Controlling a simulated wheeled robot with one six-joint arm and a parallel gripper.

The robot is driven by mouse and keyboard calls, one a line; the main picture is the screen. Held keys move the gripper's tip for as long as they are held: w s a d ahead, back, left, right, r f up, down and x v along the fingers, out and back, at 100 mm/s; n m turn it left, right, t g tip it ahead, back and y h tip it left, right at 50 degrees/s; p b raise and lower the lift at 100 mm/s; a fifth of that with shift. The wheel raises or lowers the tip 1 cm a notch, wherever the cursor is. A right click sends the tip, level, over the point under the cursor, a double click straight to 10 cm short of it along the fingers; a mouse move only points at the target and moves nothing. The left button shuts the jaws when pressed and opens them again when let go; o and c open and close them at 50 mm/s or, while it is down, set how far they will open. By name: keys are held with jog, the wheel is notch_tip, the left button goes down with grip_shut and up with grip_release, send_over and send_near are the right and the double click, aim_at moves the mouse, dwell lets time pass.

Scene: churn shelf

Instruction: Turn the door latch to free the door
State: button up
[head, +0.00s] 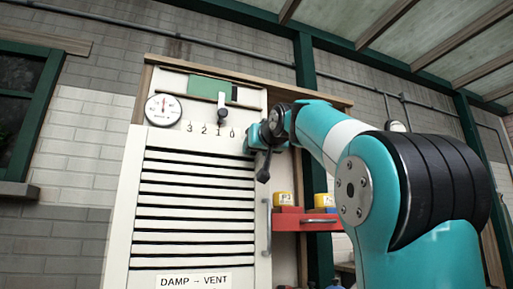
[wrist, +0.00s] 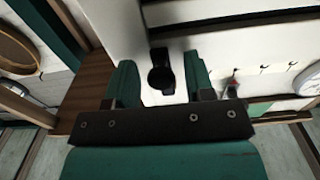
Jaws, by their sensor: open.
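The white louvred door (head: 190,250) fills the middle of the head view, with a grey upright handle (head: 267,228) on its right edge. The black door latch (wrist: 161,72) shows in the wrist view between the two teal fingers of my gripper (wrist: 162,80), with a gap on each side. In the head view my gripper (head: 262,138) is at the door's upper right. The dark end of the latch (head: 263,168) hangs below it there, and the rest is hidden. My gripper is open. I cannot tell how deep the latch sits between the fingers.
A round gauge (head: 163,109) and a small black lever (head: 221,112) over the digits 3 2 1 0 are above the louvres. A red shelf (head: 300,221) with yellow-labelled containers (head: 284,199) is right of the door, below my arm. A green post (head: 307,80) stands behind.

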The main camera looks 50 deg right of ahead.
jog(key=c, duration=0.9)
jog(key=s+d+r+n, duration=0.2)
jog(key=d+r+n, duration=0.1)
jog(key=n, duration=1.4)
jog(key=shift+s+d+r+n, duration=0.2)
jog(key=shift+d+r+n, duration=0.2)
jog(key=shift+r, duration=0.4)
jog(key=shift+r, duration=0.1)
jog(key=o, duration=0.9)
jog(key=shift+a, duration=0.1)
